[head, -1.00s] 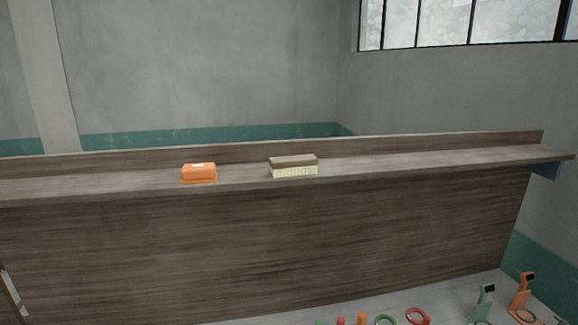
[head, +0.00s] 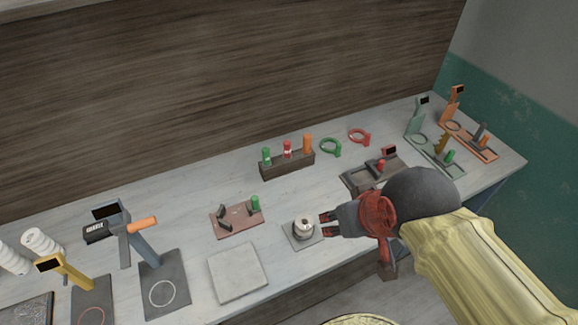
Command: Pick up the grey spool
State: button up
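A small grey spool (head: 303,227), pale with a dark centre on top, stands upright on a square grey plate (head: 292,240) near the front edge of the workbench. My gripper (head: 323,225) comes in from the right. Its two dark fingers with red parts point left toward the spool and are apart, with nothing visible between them. The fingertips are just right of the spool; I cannot tell whether they touch it.
A bare pale slab (head: 238,272) lies left of the spool's plate. A reddish clamp base (head: 237,218) is behind it to the left. A wooden holder (head: 287,165) with several coloured pieces stands behind. A dark fixture (head: 372,174) is at the back right. Tool stands (head: 163,295) fill the left.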

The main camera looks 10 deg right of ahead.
aim_at(305, 223)
jog(key=k+j, duration=0.15)
jog(key=j, duration=0.25)
jog(key=k+j+z, duration=0.15)
jog(key=j, duration=0.2)
jog(key=k+j, duration=0.15)
jog(key=j, duration=0.25)
jog(key=k+j+z, duration=0.15)
jog(key=j, duration=0.2)
